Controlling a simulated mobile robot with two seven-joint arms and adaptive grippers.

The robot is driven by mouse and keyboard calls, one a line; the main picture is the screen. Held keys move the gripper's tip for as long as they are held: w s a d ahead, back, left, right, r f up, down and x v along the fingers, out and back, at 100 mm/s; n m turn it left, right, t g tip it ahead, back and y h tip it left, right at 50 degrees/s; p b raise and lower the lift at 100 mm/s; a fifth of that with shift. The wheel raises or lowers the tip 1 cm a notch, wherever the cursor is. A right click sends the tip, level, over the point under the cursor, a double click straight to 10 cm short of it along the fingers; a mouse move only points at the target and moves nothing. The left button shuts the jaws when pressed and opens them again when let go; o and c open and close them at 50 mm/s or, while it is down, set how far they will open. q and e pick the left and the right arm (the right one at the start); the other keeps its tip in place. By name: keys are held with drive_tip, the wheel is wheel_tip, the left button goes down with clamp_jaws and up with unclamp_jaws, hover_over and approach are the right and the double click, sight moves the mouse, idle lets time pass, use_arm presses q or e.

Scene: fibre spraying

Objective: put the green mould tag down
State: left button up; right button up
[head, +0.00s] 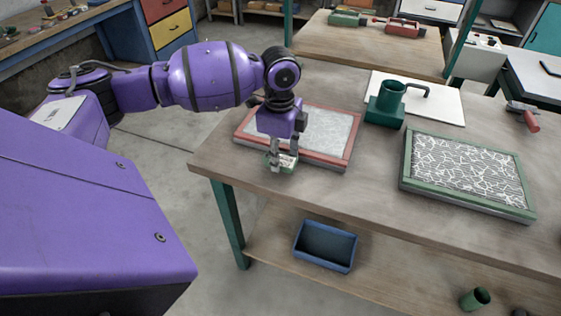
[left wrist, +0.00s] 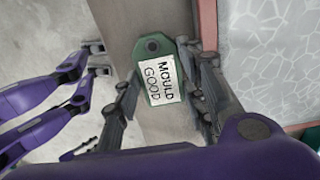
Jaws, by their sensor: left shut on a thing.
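The green mould tag (head: 284,161) has a white label reading "MOULD GOOD", which is clear in the left wrist view (left wrist: 158,84). My left gripper (head: 281,157) is shut on it, with the tag between its fingers in the left wrist view (left wrist: 165,92). The tag is by the table's front edge, just in front of the red-framed mould (head: 340,157). I cannot tell whether it touches the tabletop. My right gripper is not in the head view.
The wooden table (head: 375,195) has a bare strip in front of the moulds. A green-framed mould (head: 408,174) lies to the right. A blue bin (head: 326,246) sits on the lower shelf.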

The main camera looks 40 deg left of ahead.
use_arm(q)
wheel_tip(320, 180, down, 3)
drive_tip(key=shift+s+r, duration=0.1)
drive_tip(key=shift+r, duration=0.1)
drive_tip(key=shift+d+f, duration=0.1)
drive_tip(key=o, duration=0.6)
drive_tip(key=shift+o, duration=0.2)
wheel_tip(320, 180, up, 12)
drive_tip(key=shift+p, duration=0.3)
